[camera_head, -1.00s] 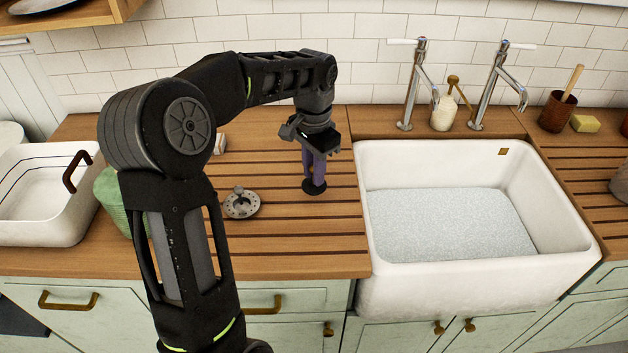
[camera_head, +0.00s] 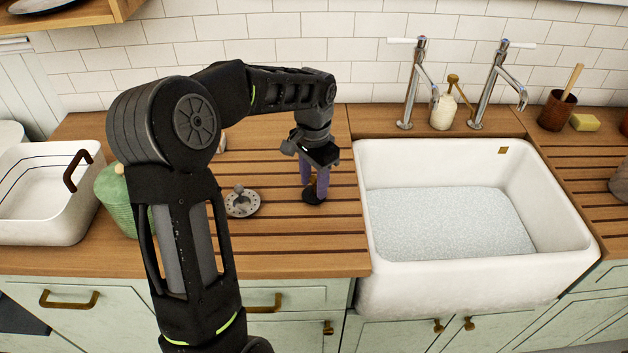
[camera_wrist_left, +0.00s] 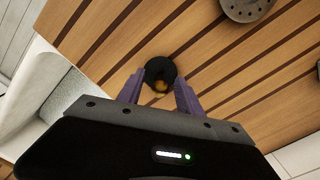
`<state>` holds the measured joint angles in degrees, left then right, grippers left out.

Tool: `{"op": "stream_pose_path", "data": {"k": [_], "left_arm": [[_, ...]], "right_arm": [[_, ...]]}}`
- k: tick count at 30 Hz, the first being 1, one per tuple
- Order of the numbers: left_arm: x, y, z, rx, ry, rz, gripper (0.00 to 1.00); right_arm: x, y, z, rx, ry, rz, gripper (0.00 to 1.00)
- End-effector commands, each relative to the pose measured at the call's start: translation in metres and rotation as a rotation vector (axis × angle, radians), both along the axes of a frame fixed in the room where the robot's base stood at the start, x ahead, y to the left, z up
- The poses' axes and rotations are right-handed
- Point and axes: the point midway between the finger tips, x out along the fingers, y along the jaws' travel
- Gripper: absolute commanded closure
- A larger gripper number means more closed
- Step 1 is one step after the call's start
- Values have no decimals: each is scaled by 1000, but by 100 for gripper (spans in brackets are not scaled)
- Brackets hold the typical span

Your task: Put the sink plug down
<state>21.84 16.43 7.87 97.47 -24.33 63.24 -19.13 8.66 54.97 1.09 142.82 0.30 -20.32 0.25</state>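The sink plug is a black disc (camera_head: 313,198) with a brass-coloured knob. It rests on the grooved wooden drainboard (camera_head: 280,245), left of the sink. In the left wrist view, the plug (camera_wrist_left: 158,68) lies between and just beyond the fingertips. My left gripper (camera_head: 315,187) points down over it with its purple fingers spread. In the wrist view, the left gripper (camera_wrist_left: 159,82) shows a gap on both sides of the knob. Part of the plug is hidden by the fingers in the head view. My right gripper is not in view.
A round grey metal strainer (camera_head: 242,203) lies left of the plug. The white sink (camera_head: 480,270) is to the right. A green lidded jar (camera_head: 120,205) and a white basin (camera_head: 40,220) stand at the left. The front drainboard is clear.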

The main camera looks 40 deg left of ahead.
Motion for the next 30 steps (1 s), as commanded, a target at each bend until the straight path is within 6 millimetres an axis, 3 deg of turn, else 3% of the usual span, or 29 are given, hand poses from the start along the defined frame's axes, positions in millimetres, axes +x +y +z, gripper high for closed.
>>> {"op": "stream_pose_path", "data": {"k": [11, 24, 30], "left_arm": [[1, 0, 10, 1, -2, 0, 58], [1, 0, 93, 1, -5, 0, 58], [0, 0, 121, 1, 0, -1, 58]], "right_arm": [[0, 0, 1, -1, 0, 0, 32], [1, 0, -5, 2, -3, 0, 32], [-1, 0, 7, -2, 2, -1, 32]]}}
